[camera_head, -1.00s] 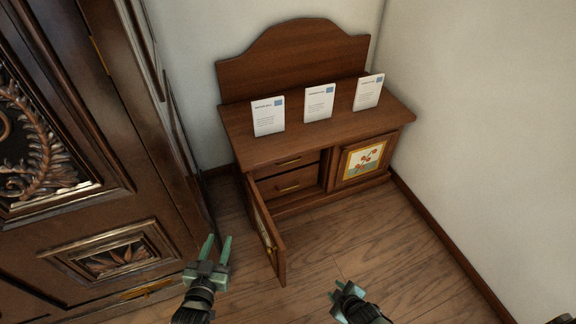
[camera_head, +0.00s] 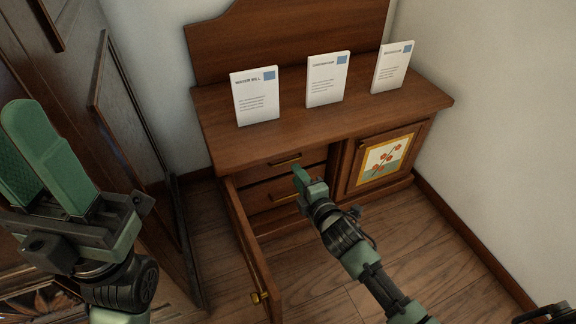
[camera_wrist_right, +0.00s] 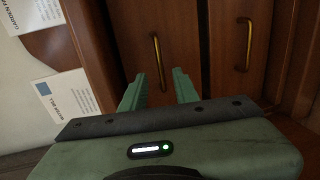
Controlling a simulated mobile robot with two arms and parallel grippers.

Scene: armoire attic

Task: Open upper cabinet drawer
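The brown wooden cabinet (camera_head: 240,145) has its left door (camera_head: 250,245) swung open, showing two drawers. The upper drawer (camera_head: 255,172) is shut under the top, with a brass handle (camera_head: 285,160); this handle also shows in the right wrist view (camera_wrist_right: 155,62). The lower drawer (camera_head: 262,195) is shut too, and its handle (camera_wrist_right: 244,45) shows in the right wrist view. My right gripper (camera_head: 302,176) is in front of the drawers, its open fingers (camera_wrist_right: 160,85) straddling the line of the upper handle; contact is unclear. My left gripper (camera_head: 20,140) is raised at the left, fingers apart and empty.
Three white cards stand on the cabinet top: left (camera_head: 255,97), middle (camera_head: 327,80) and right (camera_head: 392,67). The right door (camera_head: 385,160), with a flower picture, is shut. A dark carved armoire (camera_head: 130,110) stands at the left. Floor is clear at the front right.

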